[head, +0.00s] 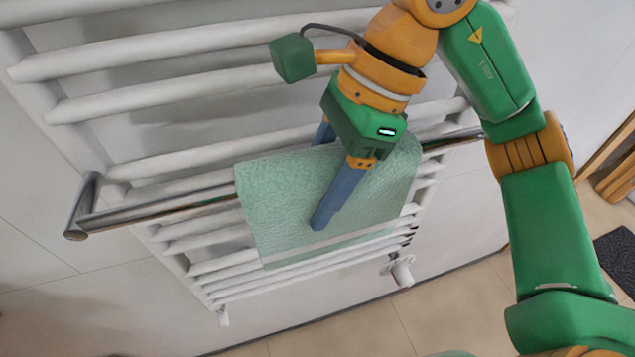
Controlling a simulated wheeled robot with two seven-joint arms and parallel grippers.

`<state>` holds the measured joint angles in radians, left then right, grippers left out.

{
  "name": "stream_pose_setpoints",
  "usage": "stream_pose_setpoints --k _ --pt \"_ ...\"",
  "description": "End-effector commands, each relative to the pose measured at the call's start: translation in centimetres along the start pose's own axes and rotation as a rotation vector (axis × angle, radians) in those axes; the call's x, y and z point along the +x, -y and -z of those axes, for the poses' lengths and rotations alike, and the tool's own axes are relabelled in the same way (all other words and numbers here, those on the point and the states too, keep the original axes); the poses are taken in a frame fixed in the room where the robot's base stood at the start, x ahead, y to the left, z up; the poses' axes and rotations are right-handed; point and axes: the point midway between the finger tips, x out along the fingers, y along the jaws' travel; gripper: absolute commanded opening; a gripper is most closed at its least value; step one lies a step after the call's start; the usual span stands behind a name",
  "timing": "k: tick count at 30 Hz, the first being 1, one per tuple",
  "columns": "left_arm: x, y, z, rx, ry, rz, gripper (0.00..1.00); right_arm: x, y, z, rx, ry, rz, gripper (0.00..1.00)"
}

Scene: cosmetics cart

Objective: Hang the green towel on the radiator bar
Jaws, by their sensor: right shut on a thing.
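The pale green towel (285,200) lies draped over the chrome radiator bar (150,212), its front part hanging down below the bar. The bar stands out in front of the white radiator (150,105). My right gripper (320,180) reaches in from the upper right and is shut on the towel. One blue finger lies across the towel's front face; the other is mostly hidden behind the towel. The towel's back side is hidden. My left gripper is not in view.
A white valve (401,272) sticks out at the radiator's lower right. The bar's left end is bare, with an end bracket. Tiled floor (360,330) shows below, with a dark mat (617,258) at the right edge.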

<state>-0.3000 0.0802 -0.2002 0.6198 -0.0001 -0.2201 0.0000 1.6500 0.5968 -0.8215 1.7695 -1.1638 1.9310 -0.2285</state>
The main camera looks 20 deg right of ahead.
Motion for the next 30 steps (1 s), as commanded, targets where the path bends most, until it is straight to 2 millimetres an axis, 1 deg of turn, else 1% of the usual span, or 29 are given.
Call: stream_pose_setpoints --k 2,3,5,6,15,17,19,21,24,27,30 --pt "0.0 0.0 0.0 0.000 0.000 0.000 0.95 0.0 0.0 0.0 0.000 0.000 0.000 0.00" --pt "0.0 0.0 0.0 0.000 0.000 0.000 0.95 0.0 0.0 0.0 0.000 0.000 0.000 0.68" --pt "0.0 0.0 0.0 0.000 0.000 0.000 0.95 0.0 0.0 0.0 0.000 0.000 0.000 0.84" --pt "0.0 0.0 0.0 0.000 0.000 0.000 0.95 0.0 0.0 0.0 0.000 0.000 0.000 0.95" --pt "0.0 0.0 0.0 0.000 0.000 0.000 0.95 -0.2 0.0 0.0 0.000 0.000 0.000 0.95" --pt "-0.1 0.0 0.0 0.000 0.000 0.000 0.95 -0.9 0.0 -0.1 0.000 0.001 0.002 0.95" --pt "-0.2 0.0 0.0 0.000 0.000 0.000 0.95 -2.5 0.0 -0.1 0.002 0.002 0.003 0.95" --pt "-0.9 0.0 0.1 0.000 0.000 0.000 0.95 -4.4 0.1 -0.2 0.003 0.001 0.004 0.95" --pt "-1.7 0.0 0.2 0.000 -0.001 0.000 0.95 -6.3 0.0 -0.2 0.003 -0.001 0.004 0.95" --pt "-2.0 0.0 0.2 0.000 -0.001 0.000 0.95 -7.2 0.0 -0.1 0.001 0.000 0.002 0.95" --pt "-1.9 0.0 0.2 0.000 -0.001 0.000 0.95 -7.2 0.0 -0.1 0.000 0.000 0.000 0.95"
